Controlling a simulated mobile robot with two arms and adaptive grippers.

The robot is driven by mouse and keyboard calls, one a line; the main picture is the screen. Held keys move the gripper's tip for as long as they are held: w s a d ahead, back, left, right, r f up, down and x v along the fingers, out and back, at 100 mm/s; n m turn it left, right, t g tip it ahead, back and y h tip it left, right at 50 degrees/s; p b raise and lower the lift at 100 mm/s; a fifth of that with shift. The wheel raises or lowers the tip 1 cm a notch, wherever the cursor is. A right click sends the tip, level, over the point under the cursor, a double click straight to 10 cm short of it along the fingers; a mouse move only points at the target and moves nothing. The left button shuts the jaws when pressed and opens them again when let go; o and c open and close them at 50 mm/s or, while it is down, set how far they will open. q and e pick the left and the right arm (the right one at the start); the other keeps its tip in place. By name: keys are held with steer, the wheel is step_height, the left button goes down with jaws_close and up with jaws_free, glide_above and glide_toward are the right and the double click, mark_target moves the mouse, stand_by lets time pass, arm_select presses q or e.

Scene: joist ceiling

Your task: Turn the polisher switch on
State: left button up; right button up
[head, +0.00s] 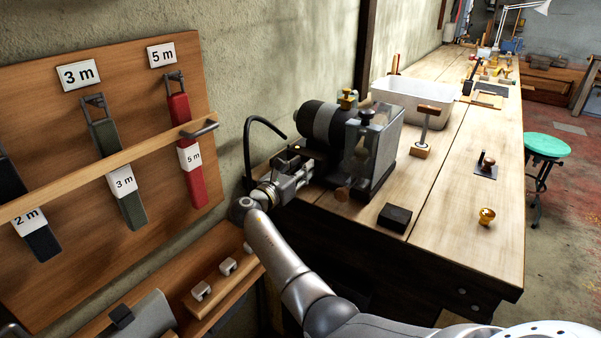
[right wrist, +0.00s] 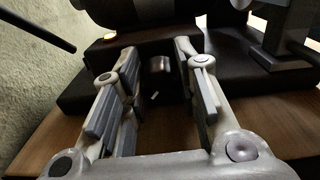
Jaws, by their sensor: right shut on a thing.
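The polisher (head: 330,125) is a dark motor with a grey, clear-fronted housing, standing on the bench by the wall. It also shows at the top of the right wrist view (right wrist: 150,12). My right gripper (head: 305,170) reaches to the left front of its base. In the right wrist view my right gripper's fingers (right wrist: 157,68) are on either side of the dark switch block (right wrist: 154,90), shut on it. A small grey switch lever (right wrist: 159,64) shows between the fingertips. Its on or off position cannot be told. My left gripper is out of view.
A small pale-lit spot (right wrist: 109,36) shows on the polisher base. A black curved tube (head: 262,122) rises beside the wall. A dark block (head: 395,216), brass cup (head: 487,216), wooden-handled tool (head: 426,125) and white tub (head: 415,100) stand on the bench to the right.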

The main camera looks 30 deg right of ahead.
steer(key=shift+f+m+b, duration=0.1)
steer(key=shift+m+b, duration=0.55)
steer(key=shift+m, duration=1.35)
steer(key=o, duration=1)
steer(key=v, duration=1.2)
